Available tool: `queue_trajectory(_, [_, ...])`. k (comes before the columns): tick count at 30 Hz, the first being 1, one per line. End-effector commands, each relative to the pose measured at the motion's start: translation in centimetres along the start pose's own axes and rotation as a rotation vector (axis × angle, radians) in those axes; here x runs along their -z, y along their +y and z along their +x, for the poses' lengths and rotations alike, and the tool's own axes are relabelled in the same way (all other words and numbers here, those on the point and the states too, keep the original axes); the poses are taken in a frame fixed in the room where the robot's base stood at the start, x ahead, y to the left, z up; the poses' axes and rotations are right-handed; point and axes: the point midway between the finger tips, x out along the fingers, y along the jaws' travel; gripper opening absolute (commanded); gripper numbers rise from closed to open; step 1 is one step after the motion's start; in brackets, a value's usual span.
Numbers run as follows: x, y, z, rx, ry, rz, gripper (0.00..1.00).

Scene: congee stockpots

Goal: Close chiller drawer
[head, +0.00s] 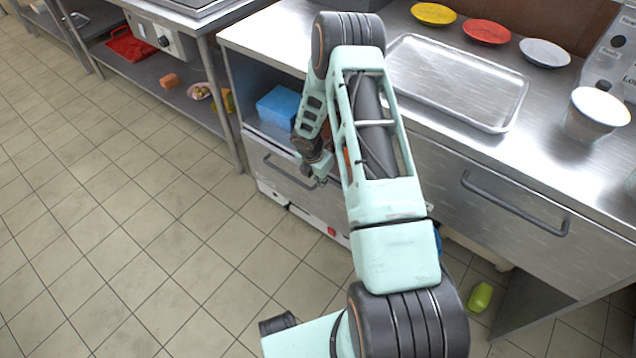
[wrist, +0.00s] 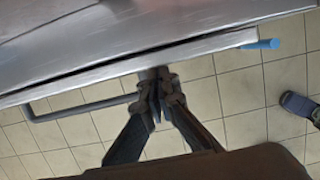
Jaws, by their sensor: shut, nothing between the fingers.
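The chiller drawer (head: 272,178) is the steel front with a dark bar handle at the left of the counter, below an open bay. I cannot tell for sure whether it stands slightly out or is flush. In the wrist view its handle (wrist: 85,106) runs left from my fingers. My gripper (head: 313,178) is at the right end of that handle, partly hidden by my own arm. In the wrist view my gripper (wrist: 160,85) has its fingers together and empty, with the tips close against the drawer front; contact is unclear.
A blue box (head: 279,106) sits in the bay above the drawer. A second drawer (head: 500,222) with its own handle is to the right. A metal tray (head: 456,82), colored plates (head: 487,32) and a white-topped tub (head: 597,112) stand on the counter. The tiled floor at left is clear.

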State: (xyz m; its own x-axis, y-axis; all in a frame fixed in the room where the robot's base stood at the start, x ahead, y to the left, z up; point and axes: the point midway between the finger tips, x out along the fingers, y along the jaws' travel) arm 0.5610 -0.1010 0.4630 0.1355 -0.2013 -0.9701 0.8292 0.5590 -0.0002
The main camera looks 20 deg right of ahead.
Motion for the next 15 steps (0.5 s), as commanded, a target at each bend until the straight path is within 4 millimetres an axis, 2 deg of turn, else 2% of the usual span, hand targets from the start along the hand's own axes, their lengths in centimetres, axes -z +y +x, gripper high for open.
queue_trajectory(15, [-1.5,0.0,0.3,-0.001,-0.003,0.0,0.0])
